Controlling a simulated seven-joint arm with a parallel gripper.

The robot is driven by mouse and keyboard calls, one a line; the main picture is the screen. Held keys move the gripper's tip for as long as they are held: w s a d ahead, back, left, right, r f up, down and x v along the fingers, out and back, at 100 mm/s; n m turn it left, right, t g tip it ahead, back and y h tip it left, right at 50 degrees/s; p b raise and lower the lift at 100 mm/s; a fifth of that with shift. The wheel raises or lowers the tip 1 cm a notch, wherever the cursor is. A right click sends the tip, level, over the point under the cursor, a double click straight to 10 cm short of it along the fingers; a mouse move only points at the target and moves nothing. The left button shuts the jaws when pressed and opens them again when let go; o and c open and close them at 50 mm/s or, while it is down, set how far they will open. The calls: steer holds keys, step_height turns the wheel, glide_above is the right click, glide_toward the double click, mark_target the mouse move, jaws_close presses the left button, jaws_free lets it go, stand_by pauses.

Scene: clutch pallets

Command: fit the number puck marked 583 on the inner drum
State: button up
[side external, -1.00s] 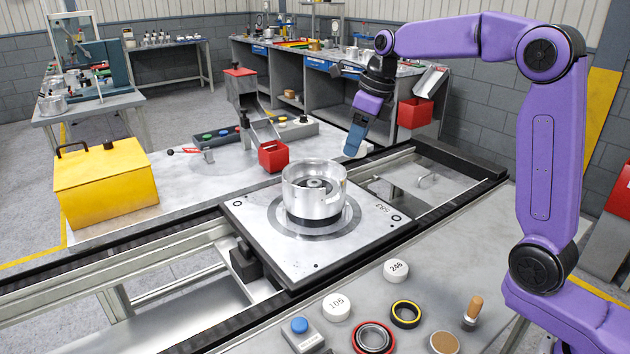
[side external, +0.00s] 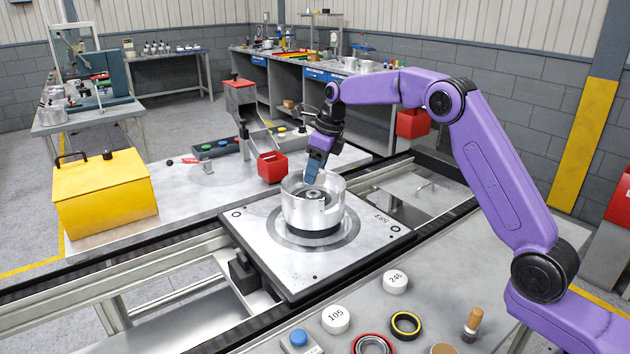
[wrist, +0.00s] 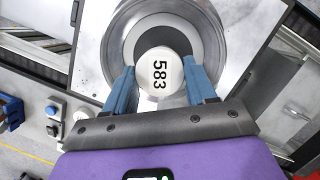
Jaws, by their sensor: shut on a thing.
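A white round puck marked 583 (wrist: 160,75) is in the wrist view between the two blue fingers of my gripper (wrist: 159,66). My gripper is shut on it. In the side view my gripper (side external: 312,178) points down at the back rim of the silver drum (side external: 312,212). The puck cannot be made out in that view. A round hub (side external: 314,194) shows inside the drum. In the wrist view the puck appears over the drum's inside, within the silver wall (wrist: 115,45), and hides part of the dark ring. I cannot tell whether it touches anything there.
The drum stands on a square pallet (side external: 262,232) marked 583 on the conveyor. Pucks 105 (side external: 336,319) and 246 (side external: 395,281) and several rings lie on the front bench. A red bin (side external: 272,168) stands behind the drum, and a yellow box (side external: 105,190) is at left.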

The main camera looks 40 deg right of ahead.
mark_target(312, 193)
steer(key=shift+w+f, duration=0.2)
steer(key=shift+f, duration=1.55)
steer(key=shift+f, duration=0.6)
steer(key=o, duration=1)
